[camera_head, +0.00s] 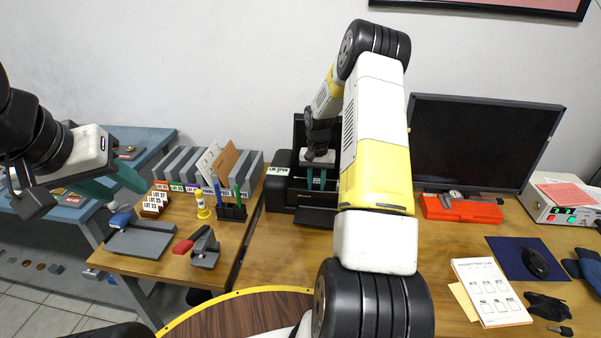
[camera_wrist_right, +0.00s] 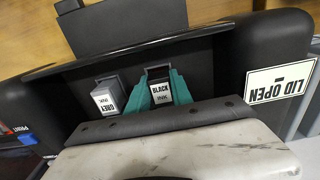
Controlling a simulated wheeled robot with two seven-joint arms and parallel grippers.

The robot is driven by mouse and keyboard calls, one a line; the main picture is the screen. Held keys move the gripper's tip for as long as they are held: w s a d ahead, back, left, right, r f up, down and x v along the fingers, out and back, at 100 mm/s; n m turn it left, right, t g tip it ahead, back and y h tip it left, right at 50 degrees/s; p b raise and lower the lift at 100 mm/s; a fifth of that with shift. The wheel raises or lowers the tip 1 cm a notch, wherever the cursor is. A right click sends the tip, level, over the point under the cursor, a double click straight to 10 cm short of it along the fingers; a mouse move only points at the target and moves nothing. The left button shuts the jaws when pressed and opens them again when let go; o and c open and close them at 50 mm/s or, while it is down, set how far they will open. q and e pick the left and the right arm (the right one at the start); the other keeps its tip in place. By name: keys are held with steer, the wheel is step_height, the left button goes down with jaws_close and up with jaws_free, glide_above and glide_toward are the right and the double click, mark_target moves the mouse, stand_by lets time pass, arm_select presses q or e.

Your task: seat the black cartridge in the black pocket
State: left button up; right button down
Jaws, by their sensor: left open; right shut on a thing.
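The black cartridge (camera_wrist_right: 160,92), with a white "BLACK INK" label, is between the teal fingers of my right gripper (camera_wrist_right: 158,78) in the right wrist view. That gripper is shut on it. They are at the open black printer (camera_wrist_right: 215,70), which also shows in the head view (camera_head: 282,190). My right gripper shows small there (camera_head: 317,180). The black pocket is hidden by the cartridge and fingers, so I cannot tell how deep the cartridge sits. My left gripper (camera_head: 122,180) is open and empty, above the left side table, away from the printer.
A grey cartridge (camera_wrist_right: 107,97) stands just left of the black one in the right wrist view. A "LID OPEN" label (camera_wrist_right: 281,80) is on the printer. The monitor (camera_head: 480,145) stands right of my right arm.

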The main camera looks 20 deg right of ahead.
steer(key=shift+f, duration=0.25)
steer(key=shift+s+f, duration=0.2)
steer(key=shift+f, duration=0.25)
steer(key=c, duration=1.1)
jaws_free()
steer(key=shift+c, duration=0.2)
step_height(320, 180, up, 13)
step_height(320, 180, up, 11)
steer(key=n+t, duration=0.1)
glide_above(316, 182)
steer(key=s+a, duration=0.5)
steer(key=s+a+r+n+t, duration=0.1)
steer(key=s+a+r, duration=0.2)
steer(key=s, duration=0.2)
steer(key=s+a+r+n+t+y, duration=0.1)
steer(key=s+a+r, duration=0.1)
steer(key=s+r, duration=0.3)
steer(key=s+a+r+n+t, duration=0.1)
steer(key=s+a+r, duration=0.15)
steer(key=s, duration=0.35)
steer(key=s+a+n+t+y, duration=0.1)
steer(key=s+a, duration=0.3)
steer(key=s, duration=0.6)
steer(key=shift+s+f+n+t, duration=0.15)
steer(key=shift+f+n+t, duration=0.3)
steer(key=shift+t, duration=0.15)
